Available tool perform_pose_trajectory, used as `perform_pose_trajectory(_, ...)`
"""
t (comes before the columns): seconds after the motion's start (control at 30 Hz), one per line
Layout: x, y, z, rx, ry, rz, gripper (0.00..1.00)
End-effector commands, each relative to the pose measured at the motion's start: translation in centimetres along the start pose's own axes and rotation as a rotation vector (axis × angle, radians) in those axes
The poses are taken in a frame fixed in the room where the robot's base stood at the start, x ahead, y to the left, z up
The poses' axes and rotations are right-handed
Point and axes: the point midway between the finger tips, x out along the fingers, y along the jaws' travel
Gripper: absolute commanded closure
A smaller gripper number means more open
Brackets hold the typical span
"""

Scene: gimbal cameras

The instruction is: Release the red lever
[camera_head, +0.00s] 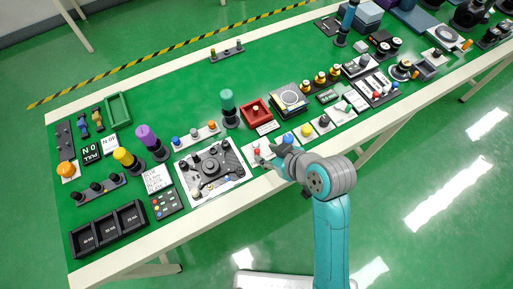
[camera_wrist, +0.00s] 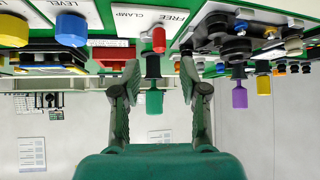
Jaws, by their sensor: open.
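The red lever (camera_wrist: 159,39) shows in the wrist view, upside down, at a white label reading "CLAMP" and "FREE" (camera_wrist: 150,18). In the head view the red lever (camera_head: 257,152) is a small red spot at the table's near side, beside my gripper (camera_head: 266,160). My gripper (camera_wrist: 160,70) is open in the wrist view, with one finger on each side and the lever beyond the tips, near the middle of the gap. The fingers look apart from it. A teal-topped black post (camera_wrist: 154,101) shows between the fingers, farther off. The lever's base is partly hidden in the head view.
The green table (camera_head: 170,88) is crowded. A black-and-white dial plate (camera_head: 239,176) lies left of my gripper, and a blue knob (camera_head: 288,138) lies to its right. The red tray (camera_head: 245,115) and teal post (camera_head: 228,98) stand behind. The back middle is mostly clear.

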Motion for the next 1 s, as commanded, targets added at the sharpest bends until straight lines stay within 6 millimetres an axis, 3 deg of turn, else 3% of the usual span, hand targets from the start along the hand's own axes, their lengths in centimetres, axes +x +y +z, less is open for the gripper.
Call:
perform_pose_trajectory(0.2, 3.8, -0.1, 0.0, 0.000, -0.002, -0.002, 0.57)
perform_pose_trajectory(0.4, 6.0, 0.0, 0.1, 0.000, -0.001, 0.001, 0.57)
perform_pose_trajectory(0.8, 6.7, 0.0, 0.0, 0.000, 0.001, 0.002, 0.57)
perform_pose_trajectory(1.0, 6.7, 0.0, 0.0, 0.000, 0.000, 0.002, 1.00)
